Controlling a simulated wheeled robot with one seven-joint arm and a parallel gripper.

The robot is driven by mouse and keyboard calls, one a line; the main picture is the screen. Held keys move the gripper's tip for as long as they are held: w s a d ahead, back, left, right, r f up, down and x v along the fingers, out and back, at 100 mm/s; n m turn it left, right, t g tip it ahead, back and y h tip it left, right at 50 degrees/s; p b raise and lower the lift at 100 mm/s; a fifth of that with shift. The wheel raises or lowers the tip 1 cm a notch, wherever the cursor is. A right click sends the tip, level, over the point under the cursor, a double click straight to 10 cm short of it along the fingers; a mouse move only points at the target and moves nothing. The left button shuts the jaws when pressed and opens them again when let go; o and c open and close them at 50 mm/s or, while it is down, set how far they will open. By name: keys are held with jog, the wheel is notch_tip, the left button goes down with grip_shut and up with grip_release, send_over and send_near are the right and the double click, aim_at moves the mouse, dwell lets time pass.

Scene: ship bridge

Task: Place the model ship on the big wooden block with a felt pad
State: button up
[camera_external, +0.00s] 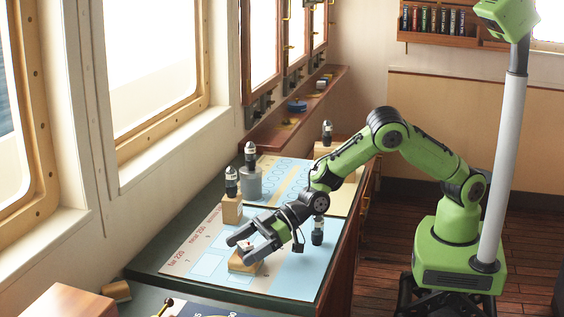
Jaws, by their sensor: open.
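My gripper (240,247) is open, low over the light blue chart, with its fingers pointing to the lower left. A small wooden block (243,265) sits on the chart just under the fingers. A small white and red thing shows between the fingers above that block; it may be the model ship, but it is too small and covered to be sure. Another wooden block (232,210) stands behind it with a dark bottle-like object (231,182) on top. A wooden block (322,150) stands at the far end. I cannot tell which block has the felt pad.
The chart's left part (195,262) is clear.

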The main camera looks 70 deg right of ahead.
jog(key=shift+r, duration=0.2)
jog(key=v, duration=0.5)
jog(key=shift+r, duration=0.35)
notch_tip(320, 180, up, 6)
jog(key=p, duration=0.1)
jog(key=shift+r, duration=0.15)
